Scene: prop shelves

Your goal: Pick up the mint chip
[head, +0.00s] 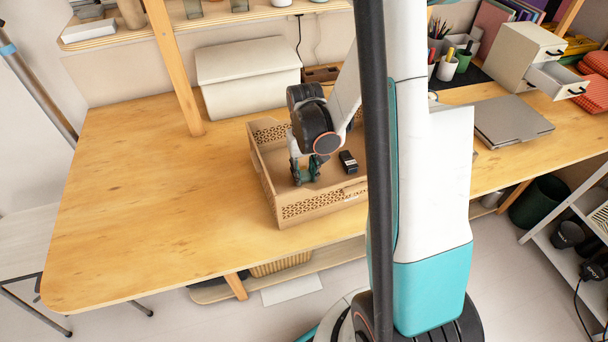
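My gripper (305,178) reaches down into a brown cardboard box (322,204) on the wooden table. Its fingers are dark with teal-green parts and sit low inside the left part of the box. They are too small to tell whether they are open or shut, or whether anything is between them. I cannot make out a mint chip; the gripper and arm hide part of the box floor. A small black object (348,162) with a light marking lies in the box, to the right of my gripper and apart from it.
The box has perforated walls around the gripper. A white lidded bin (248,80) stands behind it, and a wooden post (175,70) rises at the back left. The table (150,190) is clear on the left. A closed grey laptop (512,122) lies at the right.

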